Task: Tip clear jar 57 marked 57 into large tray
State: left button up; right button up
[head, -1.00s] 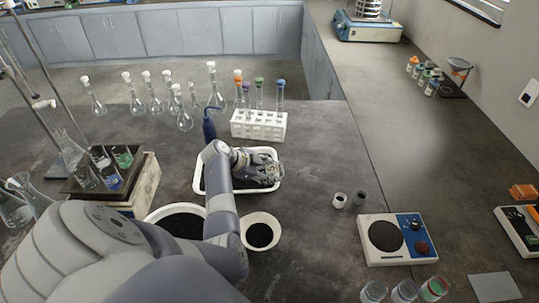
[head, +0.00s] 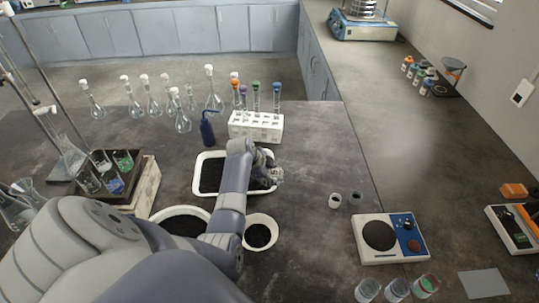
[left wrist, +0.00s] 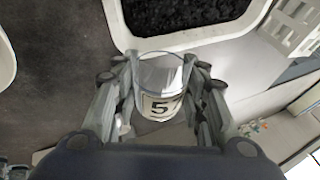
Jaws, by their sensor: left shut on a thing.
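The clear jar 57 (left wrist: 160,78) is held between the fingers of my left gripper (left wrist: 160,100) in the left wrist view. Its white label shows a "5"; the rest of the marking is hidden. The large tray (head: 196,178) is white, with black granules inside, and stands mid-table in the head view. Its rim (left wrist: 212,34) lies just beyond the jar in the left wrist view. My left gripper (head: 270,172) is at the tray's right end in the head view, where my arm covers part of the tray. My right gripper is out of view.
A white test tube rack (head: 256,127) and a dark blue wash bottle (head: 207,132) stand behind the tray. Two bowls, one large (head: 157,215) and one small (head: 272,222), are in front. Bare table lies right of the tray.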

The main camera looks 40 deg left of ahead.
pick_arm(q)
jog(key=shift+w+d+r+g+y+p, duration=0.15)
jog(key=shift+g+y+p, duration=0.3)
jog(key=shift+p, duration=0.4)
jog(key=shift+m+g+y+p, duration=0.3)
jog(key=shift+g+y, duration=0.05)
jog(key=shift+y, duration=0.1)
jog(key=shift+w+d+g+y, duration=0.1)
jog(key=shift+g+y, duration=0.2)
jog(key=shift+f+g+y, duration=0.3)
jog(key=shift+f+y, duration=0.05)
jog(key=shift+y, duration=0.15)
jog(key=shift+d, duration=0.1)
